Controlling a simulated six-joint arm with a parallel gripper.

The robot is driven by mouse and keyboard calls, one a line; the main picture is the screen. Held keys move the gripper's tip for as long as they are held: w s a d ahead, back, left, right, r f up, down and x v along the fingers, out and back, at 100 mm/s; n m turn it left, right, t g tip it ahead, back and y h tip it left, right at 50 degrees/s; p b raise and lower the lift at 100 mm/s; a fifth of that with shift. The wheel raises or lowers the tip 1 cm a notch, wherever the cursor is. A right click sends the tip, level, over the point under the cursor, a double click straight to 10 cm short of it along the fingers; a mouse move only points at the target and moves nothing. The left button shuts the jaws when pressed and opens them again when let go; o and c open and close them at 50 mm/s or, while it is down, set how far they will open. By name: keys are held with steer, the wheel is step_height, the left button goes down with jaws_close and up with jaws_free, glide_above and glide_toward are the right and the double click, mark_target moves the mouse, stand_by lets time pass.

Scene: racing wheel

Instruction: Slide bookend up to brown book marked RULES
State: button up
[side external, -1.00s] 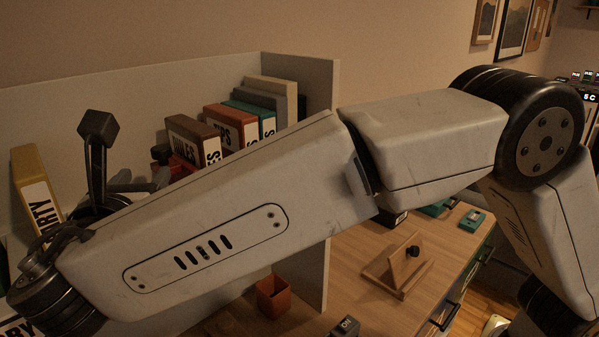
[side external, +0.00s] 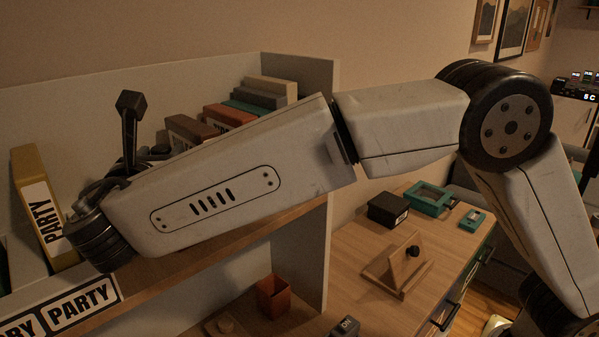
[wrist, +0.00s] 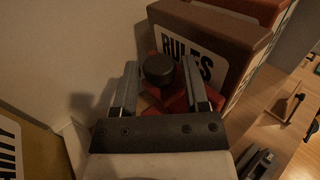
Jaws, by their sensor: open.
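The red bookend (wrist: 176,104) shows in the wrist view, with a round black knob (wrist: 158,67) on it. My gripper (wrist: 159,76) is open, with one finger on each side of the knob; I cannot tell whether either finger touches it. The brown book marked RULES (wrist: 218,38) stands just right of the bookend, close to my right finger. Any gap between bookend and book is hard to judge.
More books (side external: 262,98) stand right of the brown one, against the shelf's end panel (side external: 310,150). A yellow PARTY book (side external: 40,205) leans at the shelf's left. A desk below holds an orange cup (side external: 272,297) and a wooden piece with a knob (side external: 400,266).

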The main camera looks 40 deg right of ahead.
steer(key=shift+w+d, duration=0.1)
steer(key=shift+w, duration=0.05)
jaws_close()
stand_by(1.4)
